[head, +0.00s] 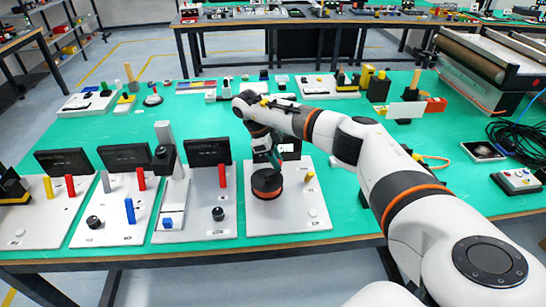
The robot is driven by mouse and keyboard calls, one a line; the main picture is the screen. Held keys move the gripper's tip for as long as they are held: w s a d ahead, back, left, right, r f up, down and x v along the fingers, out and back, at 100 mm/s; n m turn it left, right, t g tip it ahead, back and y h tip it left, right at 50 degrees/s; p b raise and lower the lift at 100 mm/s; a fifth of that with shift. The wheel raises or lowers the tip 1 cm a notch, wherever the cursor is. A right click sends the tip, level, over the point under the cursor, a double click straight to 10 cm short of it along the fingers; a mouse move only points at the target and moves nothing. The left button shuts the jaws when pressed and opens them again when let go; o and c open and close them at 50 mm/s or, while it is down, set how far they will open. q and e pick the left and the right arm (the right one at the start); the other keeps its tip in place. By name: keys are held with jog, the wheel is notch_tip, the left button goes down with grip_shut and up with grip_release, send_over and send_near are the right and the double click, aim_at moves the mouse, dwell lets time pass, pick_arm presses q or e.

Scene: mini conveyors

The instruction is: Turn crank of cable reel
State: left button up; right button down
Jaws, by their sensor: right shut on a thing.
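The cable reel (267,187) is a dark round drum with a red-orange lower rim. It sits on a white board (262,220) near the front middle of the green table. My right arm reaches in from the right and bends down over the reel. My right gripper (273,161) points down at the top of the reel and is shut on its crank. The crank itself is mostly hidden by the fingers. My left gripper is not in view.
Several white boards with dark screens and coloured pegs stand to the left, one with a grey post (165,140). A yellow peg (309,175) stands right of the reel. A conveyor (480,70) and black cables (520,140) lie at the right. Bare green table (345,205) lies right of the board.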

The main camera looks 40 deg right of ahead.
jog(key=m, duration=0.2)
jog(key=s+m+y+p, duration=0.1)
jog(key=m, duration=0.1)
jog(key=shift+s+r+m+g+y, duration=0.2)
jog(key=shift+m+g+y, duration=0.1)
jog(key=shift+g, duration=0.1)
jog(key=m, duration=0.1)
jog(key=m+y+p, duration=0.1)
jog(key=s+m, duration=0.1)
jog(key=shift+a+m+y+p, duration=0.3)
jog(key=shift+m, duration=0.1)
jog(key=m+p, duration=0.1)
jog(key=m, duration=0.1)
jog(key=s+a+m+y+p, duration=0.1)
jog(key=m, duration=0.1)
jog(key=shift+y+p, duration=0.3)
jog(key=shift+s+a+f+m+t+y+p, duration=0.1)
jog(key=shift+a+m+y+p, duration=0.1)
jog(key=shift+m+p, duration=0.35)
jog(key=shift+s+a+r+m+t+y+p, duration=0.1)
jog(key=shift+a+m+y+p, duration=0.1)
jog(key=shift+m, duration=0.5)
jog(key=shift+a+f+m+t+y+p, duration=0.1)
jog(key=shift+a+m+y+p, duration=0.1)
jog(key=shift+m+p, duration=0.35)
jog(key=shift+m, duration=0.3)
jog(key=c, duration=1.3)
grip_release()
jog(key=shift+o, duration=0.2)
